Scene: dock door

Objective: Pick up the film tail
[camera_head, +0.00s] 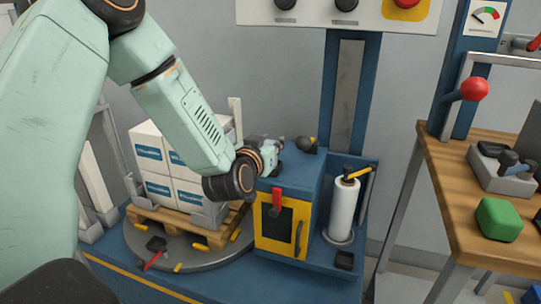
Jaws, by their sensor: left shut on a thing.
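My left arm comes in from the left, and its gripper (275,144) is above the back of the blue cabinet (292,170). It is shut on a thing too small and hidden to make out. A small dark knob-like piece with a yellow mark (306,145) shows just right of the gripper; I cannot tell whether they touch. A white film roll (343,208) stands upright in the blue tray right of the cabinet, with a black and yellow piece (357,173) at its top. I cannot make out a film tail. My right gripper is not in view.
White boxes (153,149) stand on a wooden pallet (190,226) on a round grey turntable (195,256), partly behind my arm. The cabinet front has a yellow door frame (265,240) and a red lever (276,200). A wooden bench (458,190) holds a green block (499,219).

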